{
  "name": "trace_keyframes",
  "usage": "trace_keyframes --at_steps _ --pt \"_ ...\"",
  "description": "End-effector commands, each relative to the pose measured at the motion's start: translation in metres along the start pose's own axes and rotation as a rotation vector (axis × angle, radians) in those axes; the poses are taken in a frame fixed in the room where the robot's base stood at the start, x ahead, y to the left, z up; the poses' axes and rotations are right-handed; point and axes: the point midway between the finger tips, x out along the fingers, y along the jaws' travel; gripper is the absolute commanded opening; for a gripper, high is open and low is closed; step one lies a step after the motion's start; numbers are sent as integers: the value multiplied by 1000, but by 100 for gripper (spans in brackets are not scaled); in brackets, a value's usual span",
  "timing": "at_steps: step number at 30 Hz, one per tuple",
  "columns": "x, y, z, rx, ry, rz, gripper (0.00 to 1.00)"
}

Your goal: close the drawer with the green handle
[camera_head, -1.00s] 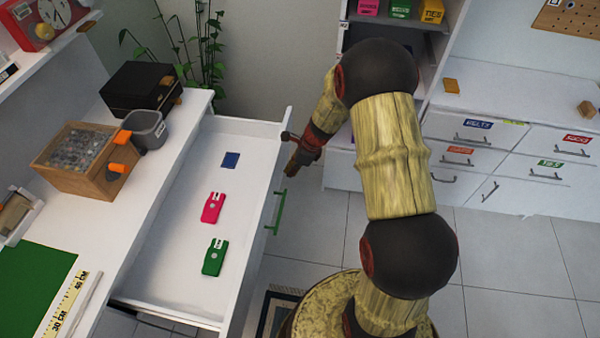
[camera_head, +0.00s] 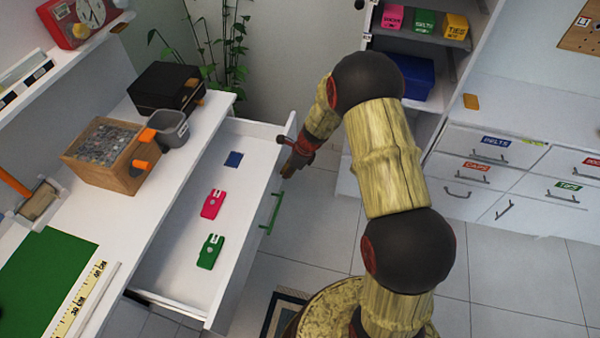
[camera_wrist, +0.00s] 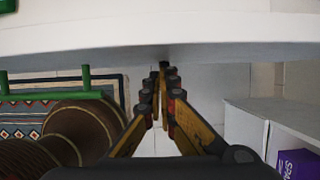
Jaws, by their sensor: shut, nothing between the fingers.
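The white drawer (camera_head: 178,273) is pulled out from under the white desk in the head view. Its green handle (camera_head: 271,214) is on the outer face of the front panel, and also shows at the left in the wrist view (camera_wrist: 86,88). My gripper (camera_head: 290,165) is shut and empty, at the front panel near its far end, beyond the handle. In the wrist view my gripper's fingertips (camera_wrist: 163,70) point at the panel's lower edge; whether they touch it I cannot tell. A blue item (camera_head: 233,159), a pink item (camera_head: 212,204) and a green item (camera_head: 210,252) lie inside the drawer.
The desk (camera_head: 110,207) carries a wooden box (camera_head: 107,153), a grey cup (camera_head: 168,128) and a black box (camera_head: 165,87). A cabinet with labelled drawers (camera_head: 500,175) stands at the right. A rug (camera_head: 279,312) lies on the floor near my base.

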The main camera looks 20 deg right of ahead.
Motion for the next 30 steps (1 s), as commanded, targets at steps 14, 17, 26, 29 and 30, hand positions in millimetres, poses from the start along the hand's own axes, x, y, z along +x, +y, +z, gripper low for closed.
trace_keyframes --at_steps 14,17,26,29,30 --pt "46 2 129 -5 0 2 0" --pt "56 1 154 -5 -1 2 0" --pt "82 0 212 -3 -1 0 0" --pt "88 1 224 -2 -1 1 0" --pt "89 0 228 -1 -1 0 0"
